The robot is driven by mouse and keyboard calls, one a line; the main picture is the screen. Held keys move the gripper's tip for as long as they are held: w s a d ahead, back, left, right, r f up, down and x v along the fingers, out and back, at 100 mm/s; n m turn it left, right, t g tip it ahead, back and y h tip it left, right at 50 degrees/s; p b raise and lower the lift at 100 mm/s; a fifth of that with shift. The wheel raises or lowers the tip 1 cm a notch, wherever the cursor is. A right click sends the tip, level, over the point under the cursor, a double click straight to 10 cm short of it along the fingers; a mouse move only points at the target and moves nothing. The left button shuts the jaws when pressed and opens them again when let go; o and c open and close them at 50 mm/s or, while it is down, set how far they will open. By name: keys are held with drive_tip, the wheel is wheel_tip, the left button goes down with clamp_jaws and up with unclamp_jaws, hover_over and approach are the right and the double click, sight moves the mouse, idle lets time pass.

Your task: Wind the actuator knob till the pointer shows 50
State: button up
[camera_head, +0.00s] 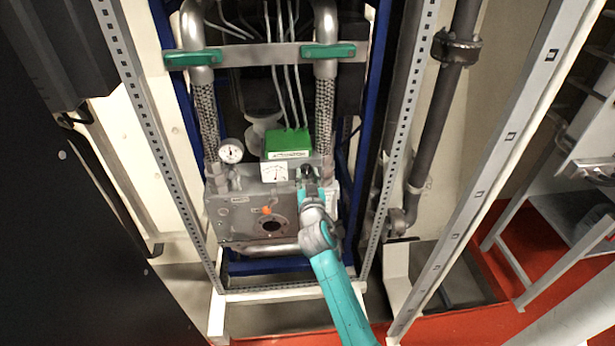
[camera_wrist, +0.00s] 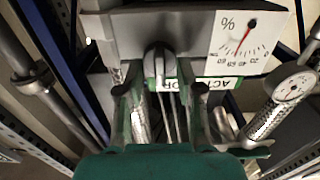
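The actuator knob (camera_wrist: 158,62) is a grey rounded grip on the front of the grey actuator box (camera_head: 240,216). In the wrist view it stands between the two fingers of my gripper (camera_wrist: 160,92), with a gap on each side. My gripper is open. In the head view my gripper (camera_head: 308,183) is at the box's upper right and mostly hides the knob. The white percent scale (camera_wrist: 240,42) appears upside down in the wrist view. Its red pointer (camera_wrist: 244,40) points down and slightly left, near mid-scale; the exact value is too small to read.
A round pressure gauge (camera_head: 231,151) stands left of the scale. A green box (camera_head: 288,144) sits above the actuator box. Braided hoses and pipes rise behind. Perforated metal posts (camera_head: 400,130) flank the unit on both sides.

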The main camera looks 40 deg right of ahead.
clamp_jaws()
drive_tip(key=shift+n, duration=0.3)
drive_tip(key=n, duration=0.3)
drive_tip(key=shift+a, duration=0.1)
drive_tip(key=shift+n, duration=1.8)
unclamp_jaws()
